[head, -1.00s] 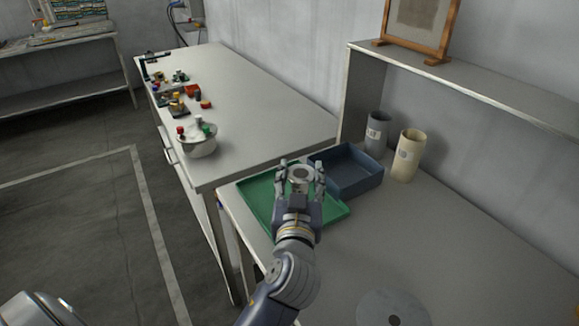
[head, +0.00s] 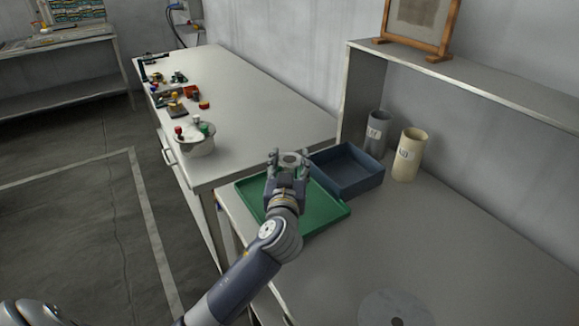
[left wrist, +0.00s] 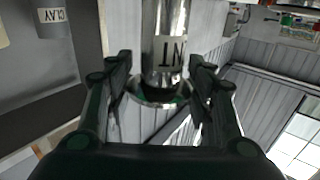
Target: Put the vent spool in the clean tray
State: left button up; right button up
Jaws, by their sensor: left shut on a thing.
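The vent spool (head: 291,160) is a metallic ring-topped cylinder, held upright between the fingers of my left gripper (head: 289,158). In the left wrist view the shiny spool (left wrist: 164,30) stands between both fingers, with a partly visible label ending in "NT". My left gripper is shut on it and is over the far left part of a green tray (head: 325,213). A deeper blue tray (head: 347,182) is just to the right. I see no label that tells which tray is the clean one. My right gripper is not in view.
A grey canister (head: 377,135) and a cream canister (head: 409,155) stand right of the blue tray, below a shelf (head: 480,85). A flat grey disc (head: 392,308) lies near the front. A white bowl (head: 196,143) and small items sit on the far bench (head: 262,125).

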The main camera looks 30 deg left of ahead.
pick_arm(q)
jog(key=shift+r, duration=0.1)
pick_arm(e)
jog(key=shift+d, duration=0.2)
pick_arm(q)
jog(key=o, duration=1.5)
jog(key=shift+o, duration=0.2)
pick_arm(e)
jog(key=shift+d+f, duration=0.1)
pick_arm(q)
jog(key=shift+r, duration=0.1)
jog(key=b+v, duration=0.2)
jog(key=v, duration=1)
jog(key=shift+b, duration=0.3)
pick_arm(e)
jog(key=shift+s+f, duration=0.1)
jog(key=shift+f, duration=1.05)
pick_arm(q)
jog(key=shift+s, duration=0.1)
